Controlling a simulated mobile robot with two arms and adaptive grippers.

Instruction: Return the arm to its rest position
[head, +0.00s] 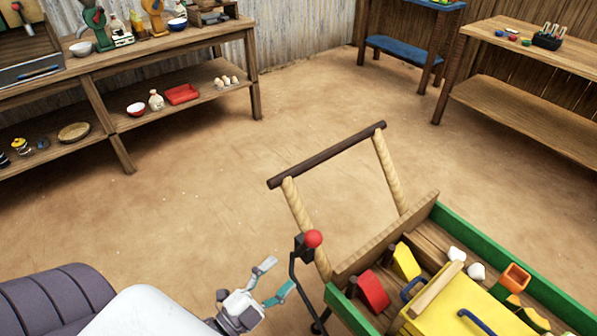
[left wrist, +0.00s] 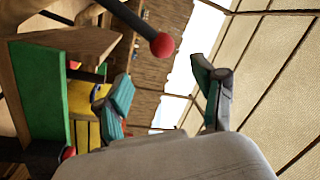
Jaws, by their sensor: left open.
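My left gripper (head: 273,279) is at the bottom middle of the head view, just left of the cart's black lever with a red ball knob (head: 313,239). Its two teal-padded fingers are spread apart with nothing between them. The gripper also shows in the left wrist view (left wrist: 162,88), where the red knob (left wrist: 162,45) appears above and between the fingers, apart from them. My right gripper is not in view.
A green-sided wooden cart (head: 467,227) holds a yellow box (head: 455,312) and several coloured blocks. Its wooden handle bar (head: 325,157) rises behind the lever. A stocked shelf bench (head: 165,50) stands at left, a wooden table (head: 530,48) at right. The floor between is clear.

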